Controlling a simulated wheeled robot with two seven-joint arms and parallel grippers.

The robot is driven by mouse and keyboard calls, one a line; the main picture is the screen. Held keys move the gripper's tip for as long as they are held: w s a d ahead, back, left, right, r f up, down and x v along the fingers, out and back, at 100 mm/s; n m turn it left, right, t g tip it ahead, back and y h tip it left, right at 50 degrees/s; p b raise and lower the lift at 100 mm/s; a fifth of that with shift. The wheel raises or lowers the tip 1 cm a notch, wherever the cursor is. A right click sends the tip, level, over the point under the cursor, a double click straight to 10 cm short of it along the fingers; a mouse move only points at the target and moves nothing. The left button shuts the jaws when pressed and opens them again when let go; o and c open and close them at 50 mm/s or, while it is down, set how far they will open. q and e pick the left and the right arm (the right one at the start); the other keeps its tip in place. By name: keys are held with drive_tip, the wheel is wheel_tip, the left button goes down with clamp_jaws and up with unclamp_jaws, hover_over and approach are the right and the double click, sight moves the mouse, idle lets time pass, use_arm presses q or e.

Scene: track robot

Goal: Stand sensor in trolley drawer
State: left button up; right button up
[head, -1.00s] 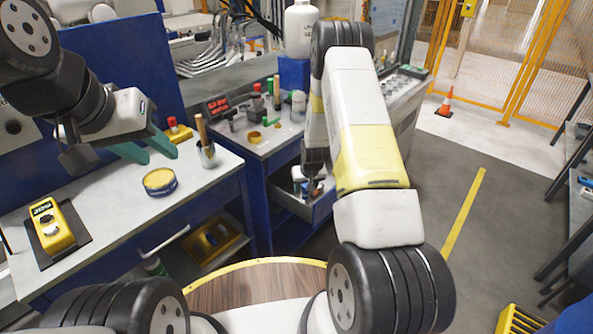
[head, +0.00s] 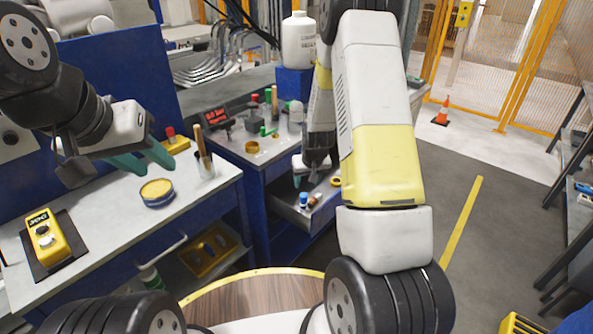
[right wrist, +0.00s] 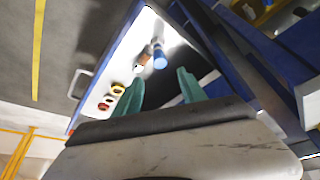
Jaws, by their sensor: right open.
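The open trolley drawer (head: 322,213) holds a small blue-topped cylinder (head: 303,199) and an orange-brown-ended cylinder (head: 317,198). In the right wrist view the blue-topped cylinder (right wrist: 160,58) and the orange-brown one (right wrist: 142,62) sit side by side in the drawer. I cannot tell for certain which is the sensor, or whether they stand fully upright. My right gripper (head: 306,180) is above the drawer; its teal fingers (right wrist: 158,82) are spread apart and empty, with both cylinders beyond the tips. My left gripper (head: 147,162) is open and empty above the left bench.
Ring-shaped parts (right wrist: 111,95) lie in the drawer near its handle end. The trolley top (head: 262,148) carries several small bottles and parts. The left bench (head: 110,215) holds a yellow tin (head: 158,192), a yellow box (head: 47,236) and a brush cup (head: 205,168).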

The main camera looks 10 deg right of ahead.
drive_tip(key=s+a+r, duration=0.1)
drive_tip(key=s+r, duration=0.2)
drive_tip(key=r, duration=0.4)
drive_tip(key=s+a+r+t+y, duration=0.1)
drive_tip(key=s+r, duration=0.2)
drive_tip(key=r, duration=0.4)
drive_tip(key=s+a+r, duration=0.1)
drive_tip(key=s+r, duration=0.2)
drive_tip(key=r, duration=0.4)
drive_tip(key=s+r, duration=0.3)
drive_tip(key=s, duration=0.3)
drive_tip(key=s+a+r, duration=0.1)
drive_tip(key=s+r, duration=0.3)
drive_tip(key=s, duration=0.3)
drive_tip(key=s+a+r+y, duration=0.1)
drive_tip(key=s+r, duration=0.3)
drive_tip(key=s, duration=0.3)
drive_tip(key=shift+s+a+r+n+t, duration=0.15)
drive_tip(key=shift+r+n+t, duration=0.15)
drive_tip(key=shift+t, duration=0.1)
